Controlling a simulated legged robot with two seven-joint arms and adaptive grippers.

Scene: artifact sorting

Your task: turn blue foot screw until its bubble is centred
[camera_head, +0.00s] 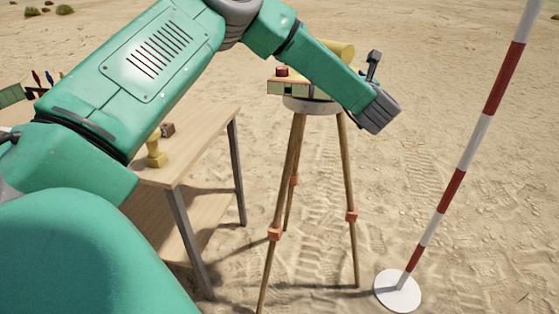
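The levelling instrument (290,88) sits on top of a wooden tripod (297,150), with a red knob (282,71) on its left side. Part of its yellow telescope (342,48) shows above my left forearm. The blue foot screw and the bubble cannot be made out; my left arm covers the instrument's middle and right. My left arm reaches across from the left, and its grey wrist end is just right of the tripod head. A dark part that looks like my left gripper (373,65) shows behind the wrist; its fingers are not clear. My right gripper is out of view.
A wooden table (205,130) stands left of the tripod, with a yellow stamp-like object (155,150) and a small brown block (167,129) on it. A red-and-white pole (452,187) on a white round base (397,292) leans at right. Open sand lies around.

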